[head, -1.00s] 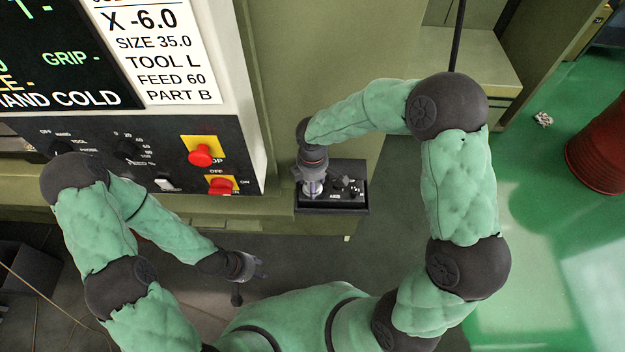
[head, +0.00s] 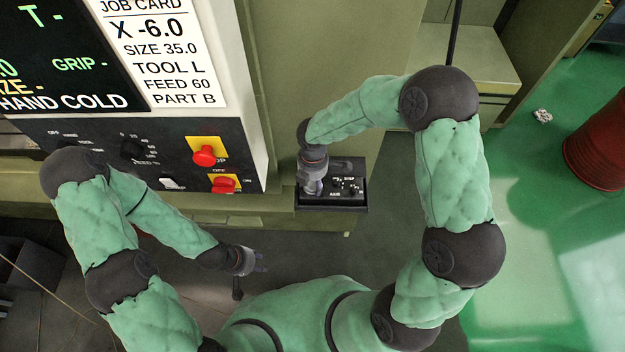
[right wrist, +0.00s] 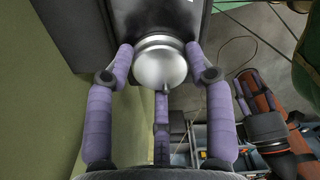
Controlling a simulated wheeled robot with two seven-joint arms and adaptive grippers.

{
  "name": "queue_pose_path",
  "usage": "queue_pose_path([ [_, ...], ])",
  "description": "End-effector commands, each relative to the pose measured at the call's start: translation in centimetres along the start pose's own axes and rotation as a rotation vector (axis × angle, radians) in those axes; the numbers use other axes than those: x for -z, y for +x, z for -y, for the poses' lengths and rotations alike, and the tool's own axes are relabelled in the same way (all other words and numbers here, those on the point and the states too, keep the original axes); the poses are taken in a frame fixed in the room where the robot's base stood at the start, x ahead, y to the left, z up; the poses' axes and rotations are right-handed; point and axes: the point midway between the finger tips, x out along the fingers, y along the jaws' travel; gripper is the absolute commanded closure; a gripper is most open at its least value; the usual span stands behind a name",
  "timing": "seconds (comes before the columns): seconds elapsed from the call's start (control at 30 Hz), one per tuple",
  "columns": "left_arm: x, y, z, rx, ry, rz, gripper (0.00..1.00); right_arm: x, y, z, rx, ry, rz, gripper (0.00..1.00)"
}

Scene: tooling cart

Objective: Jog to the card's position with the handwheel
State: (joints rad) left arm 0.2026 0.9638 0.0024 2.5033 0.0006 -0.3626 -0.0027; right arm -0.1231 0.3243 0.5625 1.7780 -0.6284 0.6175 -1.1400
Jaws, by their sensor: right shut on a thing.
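The job card (head: 170,60) at the upper left reads X -6.0, SIZE 35.0, TOOL L, FEED 60, PART B. A dark screen (head: 60,60) beside it shows T -, GRIP - and HAND COLD. The handwheel box (head: 345,200) sits on a ledge, with small AXIS and STEP switches (head: 348,184) on top. My right gripper (head: 312,190) is over the box's left part and hides the wheel in the head view. In the right wrist view its fingers (right wrist: 160,75) are closed around a shiny metal handwheel (right wrist: 160,62). My left gripper (head: 245,265) hangs empty below the panel.
The control panel has a red stop button (head: 204,155) on yellow, a red switch (head: 224,185) and a feed knob (head: 132,148). A red drum (head: 600,145) stands on the green floor at right. A dark bin (head: 35,275) is at lower left.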

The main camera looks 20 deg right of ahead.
Motion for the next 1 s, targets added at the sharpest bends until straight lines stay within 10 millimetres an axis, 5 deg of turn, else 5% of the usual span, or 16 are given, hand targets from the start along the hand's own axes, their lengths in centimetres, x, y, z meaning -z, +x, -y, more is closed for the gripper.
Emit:
queue_pose_path([
  [0.23,0.0,0.0,0.0,0.000,0.000,0.000,0.60,0.0,0.0,0.1,0.002,0.001,0.000,0.79],
  [0.27,0.0,0.0,0.0,0.000,0.000,0.000,0.60,0.0,0.0,0.1,0.002,0.001,0.000,0.44],
  [0.33,0.0,0.0,0.0,0.000,0.000,0.000,0.60,0.0,0.0,0.1,0.002,0.001,0.000,0.24],
  [0.77,0.0,0.0,0.0,0.000,0.000,0.000,0.60,0.0,-0.4,-0.1,-0.001,0.002,0.000,0.23],
  [1.0,0.0,0.0,0.0,0.000,0.000,0.000,0.60,0.0,-4.0,-0.2,-0.006,0.003,0.001,0.23],
])
